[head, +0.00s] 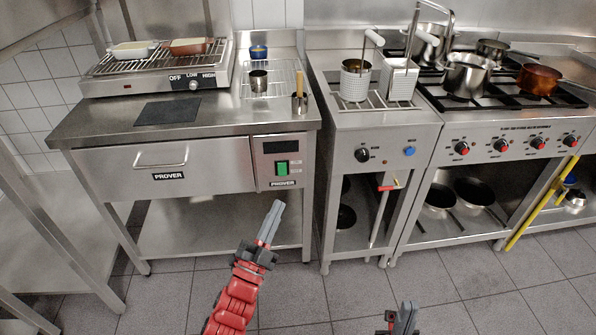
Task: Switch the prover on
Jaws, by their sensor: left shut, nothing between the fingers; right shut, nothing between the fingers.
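The prover (205,172) is a steel drawer unit under the counter, with a bar handle and a PROVER label. Its control panel at the right end has a dark display (281,146) and a green rocker switch (282,168). I cannot tell the switch's position, and the display looks dark. My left gripper (276,207) is shut and empty, its tips just below the panel in the picture, apart from the switch. My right gripper (407,310) is shut and empty, low at the bottom edge, in front of the fryer and range.
A warming grill (155,72) with dishes stands on the counter (225,112). The range (510,140) holds several pans. The floor ahead is clear.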

